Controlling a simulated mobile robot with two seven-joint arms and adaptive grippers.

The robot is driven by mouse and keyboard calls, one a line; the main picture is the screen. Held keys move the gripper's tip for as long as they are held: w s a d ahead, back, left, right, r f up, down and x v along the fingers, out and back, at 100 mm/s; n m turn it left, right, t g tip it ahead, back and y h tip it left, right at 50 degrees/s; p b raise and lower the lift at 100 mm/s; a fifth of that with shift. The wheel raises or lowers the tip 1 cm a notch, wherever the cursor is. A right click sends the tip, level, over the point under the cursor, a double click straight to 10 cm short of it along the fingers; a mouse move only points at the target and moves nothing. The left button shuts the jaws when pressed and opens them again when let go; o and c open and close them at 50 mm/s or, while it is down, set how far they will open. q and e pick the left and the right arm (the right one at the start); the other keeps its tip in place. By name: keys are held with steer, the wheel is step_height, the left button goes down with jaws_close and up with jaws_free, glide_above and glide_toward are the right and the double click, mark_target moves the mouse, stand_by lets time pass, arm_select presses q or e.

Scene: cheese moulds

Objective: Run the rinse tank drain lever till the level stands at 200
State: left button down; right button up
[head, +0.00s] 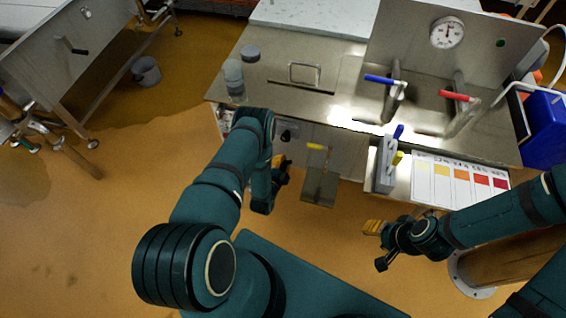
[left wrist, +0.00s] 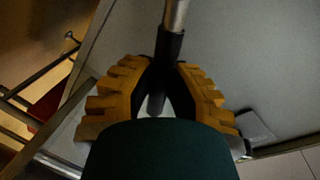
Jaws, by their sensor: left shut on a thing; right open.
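My left gripper (head: 282,170) is low in front of the steel bench in the head view. In the left wrist view its orange ribbed fingers (left wrist: 163,72) are shut around the dark sleeve of a lever (left wrist: 175,18) with a bare metal rod. In the head view this lever is hidden by my gripper and arm. I cannot tell for sure from the frames that it is the rinse tank drain lever. My right gripper (head: 374,230) is open and empty over the floor, in front of the bench. I see no readable level scale, so the level cannot be told.
The steel bench (head: 350,112) carries a blue-handled lever (head: 385,80), a red-handled lever (head: 457,96) and a round dial (head: 447,32). A yellow-handled part (head: 317,147) hangs at its front. A colour chart (head: 460,180) lies at right. A blue bin (head: 545,130) stands beyond.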

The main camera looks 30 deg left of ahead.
arm_select(q)
steer(key=c, duration=0.9)
jaws_free()
steer(key=shift+s, duration=0.15)
steer(key=v, duration=1.1)
steer(key=shift+s, duration=0.4)
